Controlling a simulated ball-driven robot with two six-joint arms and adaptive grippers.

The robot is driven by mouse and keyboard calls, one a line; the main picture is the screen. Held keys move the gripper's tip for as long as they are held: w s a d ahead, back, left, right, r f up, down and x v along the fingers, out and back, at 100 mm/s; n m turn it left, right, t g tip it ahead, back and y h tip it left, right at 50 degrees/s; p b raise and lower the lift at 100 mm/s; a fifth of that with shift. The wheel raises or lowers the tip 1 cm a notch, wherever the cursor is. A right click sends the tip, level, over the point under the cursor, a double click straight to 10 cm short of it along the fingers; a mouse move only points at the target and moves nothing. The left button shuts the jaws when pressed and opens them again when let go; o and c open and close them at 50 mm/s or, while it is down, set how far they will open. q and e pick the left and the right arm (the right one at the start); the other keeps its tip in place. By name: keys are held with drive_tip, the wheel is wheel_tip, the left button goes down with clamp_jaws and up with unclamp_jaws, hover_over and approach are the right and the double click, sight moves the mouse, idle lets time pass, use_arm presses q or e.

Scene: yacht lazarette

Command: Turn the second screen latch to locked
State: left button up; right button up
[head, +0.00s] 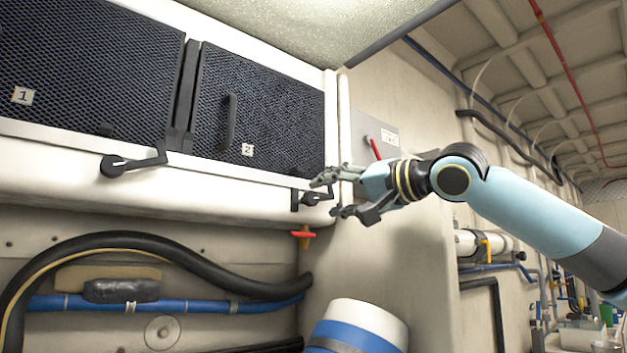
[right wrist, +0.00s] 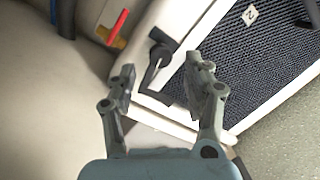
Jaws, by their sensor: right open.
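The second screen (head: 262,110) is a dark mesh panel with a "2" label and an upright black handle. Its black latch (head: 312,198) sits on the white frame below the screen's lower right corner. In the right wrist view the latch (right wrist: 156,62) lies ahead of the fingers, its lever angled down. My right gripper (head: 328,196) is open and empty, its fingers close around the latch area in the head view. In the right wrist view the gripper (right wrist: 165,88) has the lever's end between its spread fingertips; I cannot tell if they touch. My left gripper is not in view.
The first screen (head: 80,75) has its own black latch (head: 133,161) with the lever pointing right. A red valve handle (head: 303,234) sits just below the second latch. A grey panel with a red lever (head: 374,148) is to the right. A black hose (head: 150,250) runs below.

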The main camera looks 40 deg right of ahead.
sight(314, 198)
drive_tip(key=p+x, duration=0.1)
drive_tip(key=x, duration=0.2)
drive_tip(key=shift+r+p, duration=0.1)
drive_tip(key=shift+p, duration=0.25)
drive_tip(key=shift+p+x, duration=0.4)
drive_tip(key=shift+x, duration=0.65)
clamp_jaws()
